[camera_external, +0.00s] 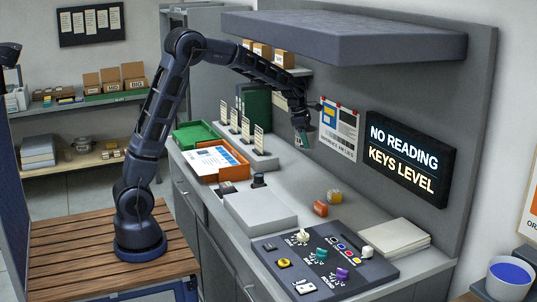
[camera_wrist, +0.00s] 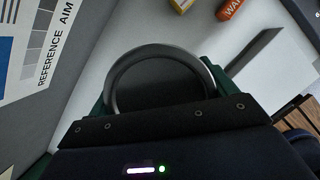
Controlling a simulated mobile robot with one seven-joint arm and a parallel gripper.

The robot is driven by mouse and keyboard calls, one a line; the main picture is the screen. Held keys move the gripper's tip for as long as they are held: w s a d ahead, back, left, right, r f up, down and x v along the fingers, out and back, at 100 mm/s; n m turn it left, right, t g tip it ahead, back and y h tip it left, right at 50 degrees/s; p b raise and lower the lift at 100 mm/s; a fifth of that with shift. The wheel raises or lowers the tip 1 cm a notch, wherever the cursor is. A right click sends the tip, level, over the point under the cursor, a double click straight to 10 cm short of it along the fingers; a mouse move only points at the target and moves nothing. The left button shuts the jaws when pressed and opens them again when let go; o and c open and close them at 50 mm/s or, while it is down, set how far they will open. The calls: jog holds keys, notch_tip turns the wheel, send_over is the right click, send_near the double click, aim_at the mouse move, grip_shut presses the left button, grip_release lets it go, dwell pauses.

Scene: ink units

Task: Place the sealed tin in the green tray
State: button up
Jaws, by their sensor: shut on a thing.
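My gripper (camera_external: 301,122) is above the back part of the counter, beside the wall poster. It is shut on a small greenish tin (camera_external: 304,139), held in the air below the fingers. In the wrist view a silver rim (camera_wrist: 113,82) around a dark round top shows at the gripper, which looks like the tin from above; its lower part is hidden by my dark gripper body. The green tray (camera_external: 193,135) is at the far left end of the counter, left of my gripper and apart from it. Its visible inside looks empty.
An orange tray (camera_external: 207,175) with printed sheets sits in front of the green tray. Upright label holders (camera_external: 246,130) and green binders (camera_external: 256,107) stand between the trays and my gripper. A grey shelf (camera_external: 350,40) overhangs. Orange and yellow blocks (camera_external: 320,208) and a control panel (camera_external: 325,270) lie nearer.

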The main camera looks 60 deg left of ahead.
jog(key=s+a+r+n+y, duration=0.1)
jog(key=s+a, duration=0.4)
jog(key=a, duration=1.6)
jog(key=s+a+r+n+y, duration=0.1)
jog(key=s+a+n, duration=0.4)
jog(key=a, duration=1.6)
jog(key=s+a+r+n, duration=0.3)
jog(key=s+a, duration=0.3)
jog(key=a, duration=1.5)
jog(key=shift+s+r+n+t+y, duration=0.2)
jog(key=shift+r+n+t+y, duration=0.1)
jog(key=shift+r+t+y, duration=0.1)
jog(key=s+a+n, duration=0.1)
jog(key=s+a, duration=0.2)
jog(key=a, duration=0.1)
jog(key=s+a+n, duration=0.1)
jog(key=s+a, duration=0.2)
jog(key=a, duration=0.2)
jog(key=s+a, duration=0.3)
jog(key=a, duration=0.2)
jog(key=shift+s+f+n+y, duration=0.2)
jog(key=shift+s+n+y, duration=0.1)
jog(key=shift+s+n, duration=0.1)
jog(key=shift+c, duration=0.2)
send_near(194, 132)
jog(key=x, duration=0.5)
jog(key=shift+w+d+f, duration=0.15)
jog(key=shift+d+f, duration=0.05)
jog(key=shift+d, duration=0.2)
jog(key=shift+f, duration=0.2)
